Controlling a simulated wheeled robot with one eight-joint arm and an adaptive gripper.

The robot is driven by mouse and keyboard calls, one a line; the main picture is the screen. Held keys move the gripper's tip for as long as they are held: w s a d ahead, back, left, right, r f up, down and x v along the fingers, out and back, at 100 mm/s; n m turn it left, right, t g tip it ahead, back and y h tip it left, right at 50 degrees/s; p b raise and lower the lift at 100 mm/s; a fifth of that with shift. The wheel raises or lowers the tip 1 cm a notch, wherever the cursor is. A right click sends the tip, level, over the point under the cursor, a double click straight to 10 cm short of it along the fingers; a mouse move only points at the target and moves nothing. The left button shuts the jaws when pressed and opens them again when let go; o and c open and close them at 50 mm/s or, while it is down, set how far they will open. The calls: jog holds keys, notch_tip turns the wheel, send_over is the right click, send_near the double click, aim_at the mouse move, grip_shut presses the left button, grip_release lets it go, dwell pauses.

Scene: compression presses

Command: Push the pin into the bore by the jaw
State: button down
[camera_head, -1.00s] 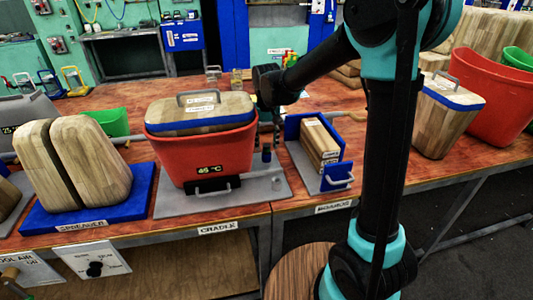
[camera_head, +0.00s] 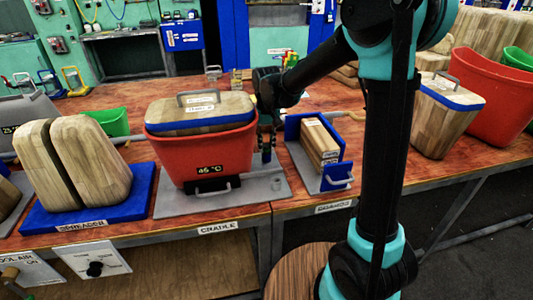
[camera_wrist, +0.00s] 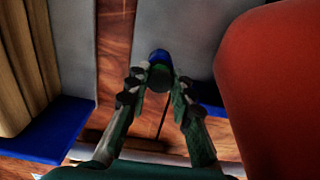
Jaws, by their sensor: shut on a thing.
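My gripper (camera_wrist: 160,82) points down and is shut on the pin, a dark, round piece with a blue end (camera_wrist: 159,56) that shows between the fingertips in the wrist view. In the head view my gripper (camera_head: 267,150) is just right of the red tub (camera_head: 205,155), over the right part of the grey CRADLE plate (camera_head: 180,207). There the fingers mostly hide the pin. I cannot make out the bore clearly.
A wooden lid (camera_head: 200,112) sits on the tub. Wooden blocks (camera_head: 90,165) on a blue base stand left. The bench behind is partly clear.

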jog(key=shift+r, duration=2.1)
dwell(0.3)
jog(key=shift+r, duration=2)
